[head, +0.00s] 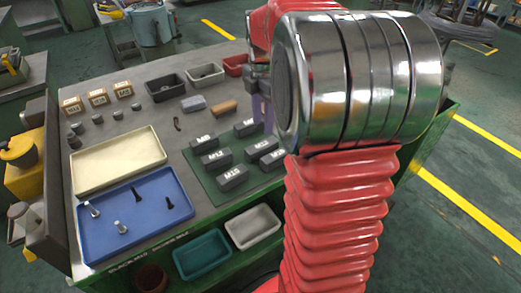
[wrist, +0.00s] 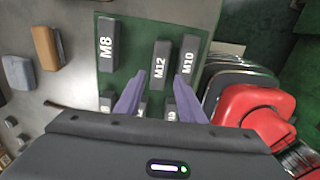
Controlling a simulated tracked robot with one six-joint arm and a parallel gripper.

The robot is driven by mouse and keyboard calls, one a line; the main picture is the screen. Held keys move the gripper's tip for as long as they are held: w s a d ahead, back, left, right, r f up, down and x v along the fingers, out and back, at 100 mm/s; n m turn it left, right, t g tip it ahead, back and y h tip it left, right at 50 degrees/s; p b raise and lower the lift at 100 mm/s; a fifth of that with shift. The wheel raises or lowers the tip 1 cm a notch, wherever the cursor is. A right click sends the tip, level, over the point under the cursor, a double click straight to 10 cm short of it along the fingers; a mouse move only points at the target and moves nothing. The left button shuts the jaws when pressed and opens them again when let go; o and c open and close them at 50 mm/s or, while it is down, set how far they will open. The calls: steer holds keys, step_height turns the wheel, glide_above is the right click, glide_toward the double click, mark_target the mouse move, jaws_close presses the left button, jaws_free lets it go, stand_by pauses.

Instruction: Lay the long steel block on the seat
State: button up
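Several dark grey lettered blocks lie on a green mat (head: 209,184). In the wrist view the M8 block (wrist: 106,75) looks longest, left of the M12 block (wrist: 159,66) and the M10 block (wrist: 185,60). I cannot tell for sure which is the long steel block, nor which spot is the seat. My gripper (head: 263,124) hangs over the far right part of the mat. Its purple fingers (wrist: 160,80) are apart with nothing held, and the M12 block shows beyond and between their tips. My wrist housing hides the near part of the mat.
A grey-blue block (head: 193,104) and a brown block (head: 222,108) lie behind the mat. A cream tray (head: 118,160) and a blue tray (head: 105,240) with bolts stand at left. Small bins (head: 166,87) line the back. My arm covers the bench's right side.

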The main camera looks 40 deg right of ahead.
mark_target(262, 144)
steer(key=shift+f, duration=2.4)
steer(key=shift+f, duration=0.1)
steer(key=shift+a+f, duration=0.1)
steer(key=shift+f, duration=2.4)
steer(key=shift+c, duration=0.5)
jaws_close()
steer(key=shift+w+r, duration=0.1)
